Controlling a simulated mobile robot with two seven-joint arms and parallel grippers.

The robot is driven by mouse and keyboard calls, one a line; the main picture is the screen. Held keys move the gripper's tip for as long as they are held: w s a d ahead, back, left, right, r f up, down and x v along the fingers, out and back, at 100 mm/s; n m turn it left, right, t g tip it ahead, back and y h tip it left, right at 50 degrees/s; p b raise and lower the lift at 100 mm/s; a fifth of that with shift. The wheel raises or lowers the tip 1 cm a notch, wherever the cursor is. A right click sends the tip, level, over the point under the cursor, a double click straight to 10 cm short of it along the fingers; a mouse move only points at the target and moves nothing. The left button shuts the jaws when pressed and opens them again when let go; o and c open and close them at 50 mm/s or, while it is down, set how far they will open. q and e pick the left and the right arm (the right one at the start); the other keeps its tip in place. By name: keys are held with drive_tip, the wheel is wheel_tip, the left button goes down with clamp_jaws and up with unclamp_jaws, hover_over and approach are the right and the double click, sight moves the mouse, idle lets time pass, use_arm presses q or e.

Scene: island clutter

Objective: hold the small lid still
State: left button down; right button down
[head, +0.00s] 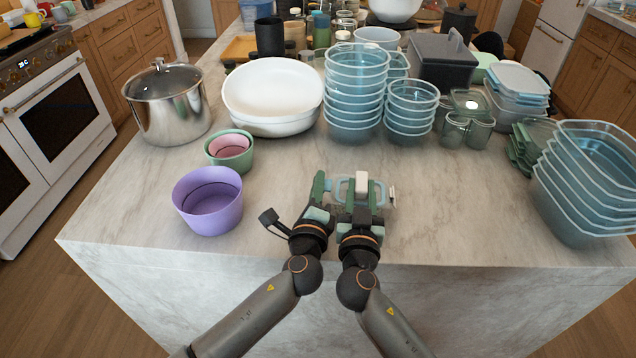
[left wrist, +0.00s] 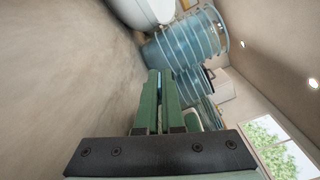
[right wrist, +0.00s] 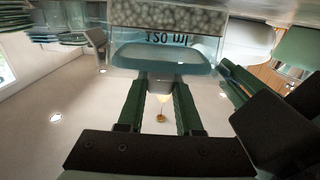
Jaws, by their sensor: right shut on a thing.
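A small clear thing with a pale blue rim (head: 343,190) is just above the counter at my grippers. My right gripper (head: 362,203) is shut on a small white piece (head: 362,184) at this blue part. The white also shows between its fingers in the right wrist view. My left gripper (head: 320,190) is beside the blue rim, its fingers close together with a blue sliver (left wrist: 160,82) between them. Whether it grips is unclear.
A purple bowl (head: 208,201) and nested green and pink bowls (head: 230,150) stand left. Behind are a steel pot (head: 167,103), white bowls (head: 272,97) and stacked blue bowls (head: 356,90). Blue containers (head: 590,180) stand right. The front right counter is clear.

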use_arm(q)
drive_tip(key=c, duration=1)
unclamp_jaws()
drive_tip(key=shift+c, duration=0.2)
drive_tip(key=s, duration=1.2)
drive_tip(key=shift+a, duration=0.35)
use_arm(e)
drive_tip(key=c, duration=0.5)
unclamp_jaws()
